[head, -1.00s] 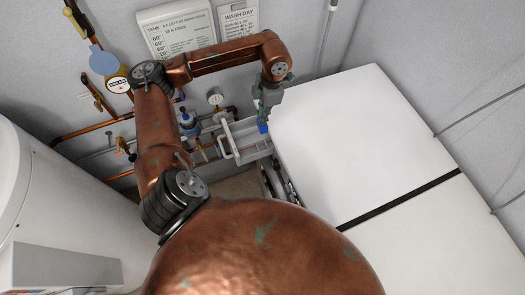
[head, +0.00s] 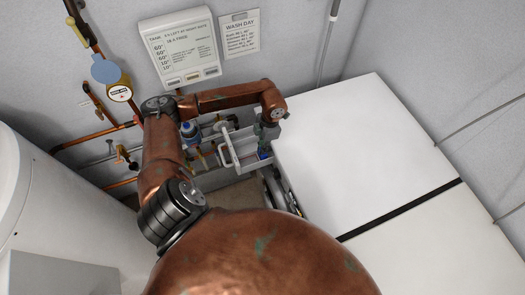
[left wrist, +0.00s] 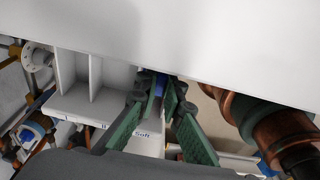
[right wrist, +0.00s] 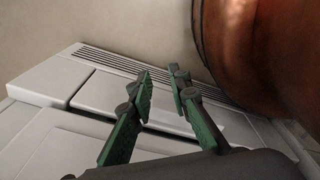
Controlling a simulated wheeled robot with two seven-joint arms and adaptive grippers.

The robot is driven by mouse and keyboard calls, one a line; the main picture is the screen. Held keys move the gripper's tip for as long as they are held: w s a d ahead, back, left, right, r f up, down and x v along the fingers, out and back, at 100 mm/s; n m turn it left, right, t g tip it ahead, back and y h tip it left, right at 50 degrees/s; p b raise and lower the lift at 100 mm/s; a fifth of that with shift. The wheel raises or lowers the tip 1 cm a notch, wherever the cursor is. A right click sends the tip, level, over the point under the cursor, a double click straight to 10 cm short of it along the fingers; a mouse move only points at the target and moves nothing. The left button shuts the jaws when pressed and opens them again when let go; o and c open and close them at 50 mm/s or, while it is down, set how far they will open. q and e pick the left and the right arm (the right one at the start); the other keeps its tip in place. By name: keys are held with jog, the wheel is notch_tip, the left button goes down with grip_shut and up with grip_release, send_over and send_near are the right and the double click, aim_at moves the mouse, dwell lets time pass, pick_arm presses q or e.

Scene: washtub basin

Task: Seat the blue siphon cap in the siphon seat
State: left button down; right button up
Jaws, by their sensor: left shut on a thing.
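My left gripper (head: 266,146) is shut on the blue siphon cap (head: 264,156) at the right end of the white detergent drawer (head: 228,148). In the left wrist view, the cap (left wrist: 161,86) shows as a small blue patch between the fingertips (left wrist: 162,82), beside the drawer compartment labelled "Soft" (left wrist: 142,135). The fingers and the white machine edge hide most of it. The siphon seat is not visible, and I cannot tell whether the cap touches it. My right gripper (right wrist: 161,76) is open and empty in the right wrist view, above a pale panelled surface.
The white washing machine top (head: 335,150) lies right of the drawer, close to the left gripper. Pipes, a blue-capped fitting (head: 188,130) and valves stand left of the drawer. A white cylindrical tank (head: 50,205) fills the left side.

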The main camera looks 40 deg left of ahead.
pick_arm(q)
notch_tip(320, 180, down, 3)
jog(key=shift+r, duration=0.1)
jog(key=c, duration=2.3)
grip_release()
jog(key=shift+c, duration=0.2)
jog(key=shift+r, duration=0.1)
notch_tip(320, 180, up, 12)
jog(key=w, duration=0.1)
jog(key=shift+w+d, duration=0.3)
jog(key=shift+d, duration=0.15)
jog(key=shift+f, duration=0.2)
